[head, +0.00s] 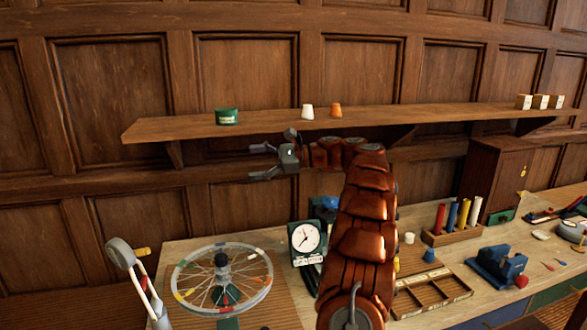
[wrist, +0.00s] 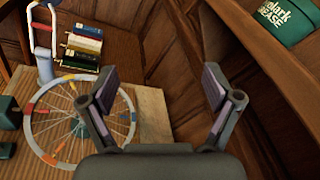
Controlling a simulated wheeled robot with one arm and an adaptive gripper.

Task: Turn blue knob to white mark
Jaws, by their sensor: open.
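My gripper (head: 260,162) is open and empty, held in the air below the wall shelf and above the bench, pointing left. Its two spread fingers also show in the wrist view (wrist: 166,85). I cannot make out a blue knob for certain in either view. A blue object (head: 325,207) stands behind the dial gauge, partly hidden by my arm. A spoked wheel (head: 222,281) with coloured rim marks, some whitish, lies below my gripper; it also shows at left in the wrist view (wrist: 75,122). Nothing touches my gripper.
The dial gauge (head: 306,237) stands right of the wheel. The shelf (head: 400,122) carries a green tin (head: 227,116), small cups and blocks. A compartment tray (head: 430,292), coloured cylinders (head: 452,215) and a blue vise (head: 499,266) are at right. Books (wrist: 84,45) show in the wrist view.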

